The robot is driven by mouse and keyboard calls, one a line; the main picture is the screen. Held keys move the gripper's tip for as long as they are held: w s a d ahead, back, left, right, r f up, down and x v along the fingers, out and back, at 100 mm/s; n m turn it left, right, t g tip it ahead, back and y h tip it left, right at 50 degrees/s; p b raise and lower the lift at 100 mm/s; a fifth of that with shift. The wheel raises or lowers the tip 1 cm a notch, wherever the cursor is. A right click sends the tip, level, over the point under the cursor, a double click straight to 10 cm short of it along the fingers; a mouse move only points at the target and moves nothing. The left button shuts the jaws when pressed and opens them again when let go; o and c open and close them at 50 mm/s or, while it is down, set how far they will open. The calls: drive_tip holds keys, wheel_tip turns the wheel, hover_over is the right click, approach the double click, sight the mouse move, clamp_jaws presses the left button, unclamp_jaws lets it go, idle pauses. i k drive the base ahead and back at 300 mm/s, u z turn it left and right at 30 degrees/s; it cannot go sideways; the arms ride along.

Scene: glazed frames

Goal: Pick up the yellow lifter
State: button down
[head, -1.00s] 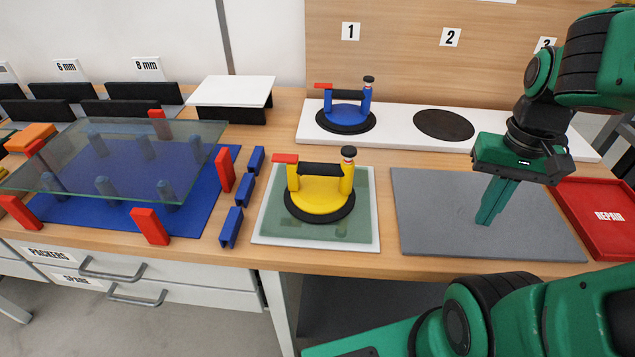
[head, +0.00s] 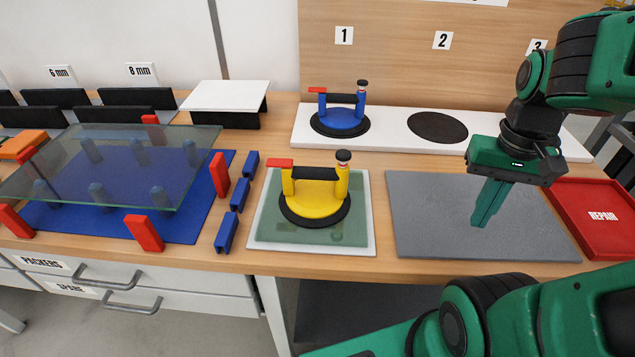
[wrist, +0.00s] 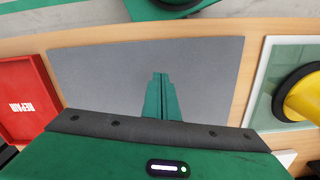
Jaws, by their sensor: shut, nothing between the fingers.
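The yellow lifter (head: 315,197) stands upright on a greenish glass pane (head: 270,222) over a white board, left of the grey mat. It has a black round base, a black handle bar and a red lever at its left. In the wrist view the yellow lifter (wrist: 302,98) shows only partly at the right edge. My gripper (head: 479,221) points down over the grey mat, to the right of the lifter and apart from it. Its fingers (wrist: 161,78) are together with nothing between them.
A blue lifter (head: 341,119) stands on a white shelf strip behind, beside an empty black disc (head: 437,127). A red REPAIR tray (head: 603,215) lies right of the grey mat (head: 425,215). A raised glass sheet (head: 105,165) and red blocks fill the left.

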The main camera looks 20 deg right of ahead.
sight(311, 197)
drive_tip(key=u, duration=1.2)
drive_tip(key=k, duration=1.55)
drive_tip(key=z, duration=0.15)
